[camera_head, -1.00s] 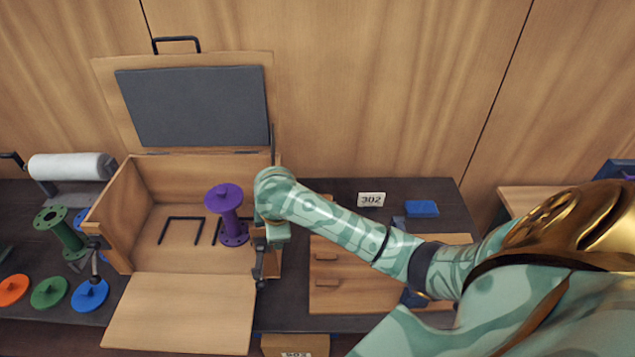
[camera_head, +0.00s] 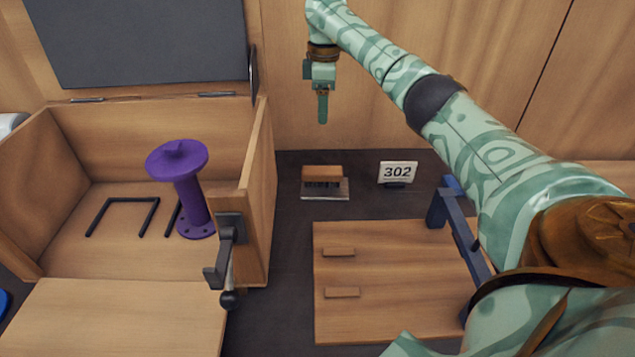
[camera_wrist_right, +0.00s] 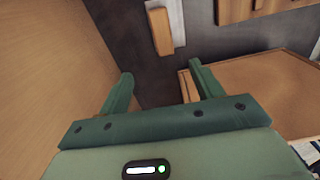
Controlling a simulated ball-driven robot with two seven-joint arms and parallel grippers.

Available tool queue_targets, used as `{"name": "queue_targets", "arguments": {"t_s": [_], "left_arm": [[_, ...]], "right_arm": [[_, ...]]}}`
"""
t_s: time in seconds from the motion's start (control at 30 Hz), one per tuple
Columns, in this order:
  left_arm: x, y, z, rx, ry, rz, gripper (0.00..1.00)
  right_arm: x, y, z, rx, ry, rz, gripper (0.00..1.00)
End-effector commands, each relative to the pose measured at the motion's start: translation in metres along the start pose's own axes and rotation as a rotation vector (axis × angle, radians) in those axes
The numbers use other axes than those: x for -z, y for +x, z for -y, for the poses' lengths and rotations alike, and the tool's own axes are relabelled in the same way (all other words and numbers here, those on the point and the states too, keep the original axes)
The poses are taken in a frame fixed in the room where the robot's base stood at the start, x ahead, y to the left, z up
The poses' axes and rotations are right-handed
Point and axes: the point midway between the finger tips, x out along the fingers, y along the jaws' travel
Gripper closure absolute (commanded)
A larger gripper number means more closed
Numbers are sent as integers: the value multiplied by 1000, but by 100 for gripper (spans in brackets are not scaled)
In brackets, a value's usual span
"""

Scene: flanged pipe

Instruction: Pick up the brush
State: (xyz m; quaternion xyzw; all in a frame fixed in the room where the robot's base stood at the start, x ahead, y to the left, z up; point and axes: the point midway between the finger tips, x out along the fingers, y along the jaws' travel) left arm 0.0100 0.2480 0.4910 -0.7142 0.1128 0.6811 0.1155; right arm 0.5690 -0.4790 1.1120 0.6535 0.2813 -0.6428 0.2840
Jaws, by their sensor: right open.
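The brush (camera_head: 322,172) has a brown wooden back and dark bristles. It rests on a light grey plate on the dark tabletop, right of the open box. In the right wrist view the wooden back (camera_wrist_right: 160,30) shows beyond the fingers, near the top. My right gripper (camera_head: 322,115) hangs above and behind the brush, fingers pointing down, apart from it. In the right wrist view the two fingers (camera_wrist_right: 162,80) are spread with nothing between them. My left gripper is out of view.
The open wooden box (camera_head: 257,190) stands left, with a purple flanged pipe (camera_head: 190,195) inside and a clamp-like lever (camera_head: 228,260) at its front. A "302" sign (camera_head: 398,172) stands right of the brush. A wooden board with handles (camera_head: 390,290) lies in front. The wall rises close behind.

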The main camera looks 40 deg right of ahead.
Motion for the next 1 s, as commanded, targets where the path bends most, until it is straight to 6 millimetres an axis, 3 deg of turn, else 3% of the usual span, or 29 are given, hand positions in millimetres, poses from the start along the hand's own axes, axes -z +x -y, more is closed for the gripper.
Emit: {"name": "queue_targets", "arguments": {"t_s": [0.03,0.27,0.6,0.87,1.0], "left_arm": [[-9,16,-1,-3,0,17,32],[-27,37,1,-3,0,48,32],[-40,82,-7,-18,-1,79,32],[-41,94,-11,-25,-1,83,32],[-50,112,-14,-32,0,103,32]], "right_arm": [[2,23,-1,7,0,7,35],[3,57,-2,15,-1,14,35],[2,138,-1,16,-2,18,35],[1,158,0,13,-2,13,35],[-2,184,2,15,-3,18,35]]}}
